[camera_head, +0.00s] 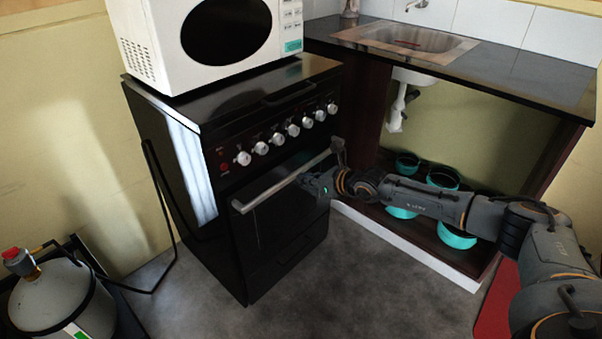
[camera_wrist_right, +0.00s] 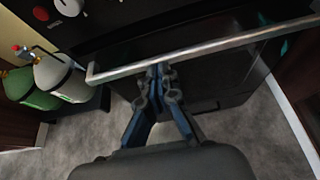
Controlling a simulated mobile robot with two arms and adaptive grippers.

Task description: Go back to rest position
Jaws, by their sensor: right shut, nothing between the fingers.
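My right arm (camera_head: 430,203) reaches in from the right in the head view. Its gripper (camera_head: 308,183) is close to the oven door's handle (camera_head: 285,183), near the handle's right half. In the right wrist view the right gripper (camera_wrist_right: 158,72) is shut and empty, its fingertips just below the metal handle bar (camera_wrist_right: 210,46). I cannot tell whether they touch the bar. The black oven (camera_head: 240,180) has its door shut. My left gripper is not in either view.
A white microwave (camera_head: 200,45) stands on the oven. A gas cylinder (camera_head: 60,295) is at the left. A counter with a sink (camera_head: 410,38) is at the right, with teal pots (camera_head: 455,237) on the shelf below. Grey floor (camera_head: 350,290) in front is clear.

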